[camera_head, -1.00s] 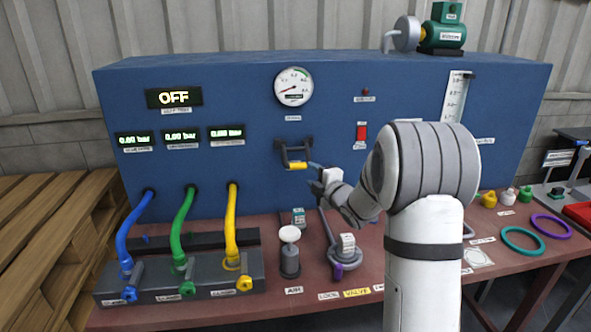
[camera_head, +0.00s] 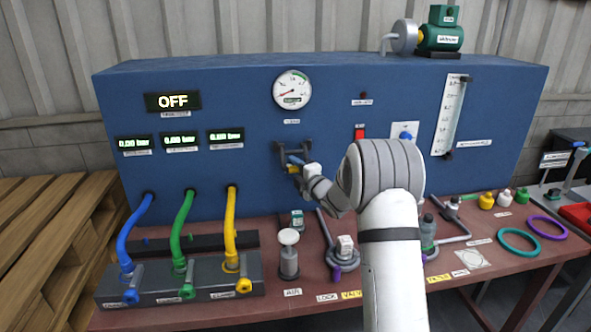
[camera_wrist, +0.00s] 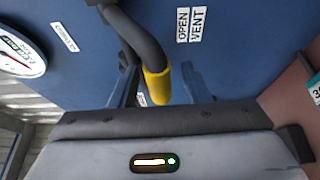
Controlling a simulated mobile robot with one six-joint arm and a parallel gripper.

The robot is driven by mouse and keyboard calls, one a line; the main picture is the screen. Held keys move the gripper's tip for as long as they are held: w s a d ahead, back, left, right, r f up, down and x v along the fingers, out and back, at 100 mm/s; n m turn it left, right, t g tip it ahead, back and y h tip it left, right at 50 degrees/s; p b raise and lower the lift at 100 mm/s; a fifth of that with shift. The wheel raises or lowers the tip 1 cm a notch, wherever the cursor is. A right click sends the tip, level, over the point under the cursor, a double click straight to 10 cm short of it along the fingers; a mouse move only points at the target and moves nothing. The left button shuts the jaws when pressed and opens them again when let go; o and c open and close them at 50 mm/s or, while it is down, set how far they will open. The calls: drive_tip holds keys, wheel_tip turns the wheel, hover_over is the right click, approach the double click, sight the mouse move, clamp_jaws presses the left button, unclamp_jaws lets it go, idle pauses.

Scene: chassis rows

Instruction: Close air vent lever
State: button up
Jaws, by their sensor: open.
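The air vent lever is a dark bent handle (camera_head: 281,154) with a yellow grip, mounted on the front of the blue panel below the round gauge. In the wrist view its dark arm comes down from the top and ends in the yellow grip (camera_wrist: 156,86). My gripper (camera_head: 297,163) is at the lever and partly covers it. In the wrist view my gripper's blue fingers (camera_wrist: 160,76) are apart, one on each side of the yellow grip. I cannot tell whether either finger touches it. A label reading OPEN VENT (camera_wrist: 190,24) is on the panel beside the lever.
The blue panel (camera_head: 240,95) stands close behind the lever. Below are a white-topped plunger (camera_head: 289,237), a clamp-like fitting (camera_head: 344,247) and the hose block (camera_head: 180,278). Blue, green and yellow hoses rise at left. A red switch (camera_head: 359,133) is right of the lever.

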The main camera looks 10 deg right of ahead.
clamp_jaws()
idle(0.3)
idle(0.3)
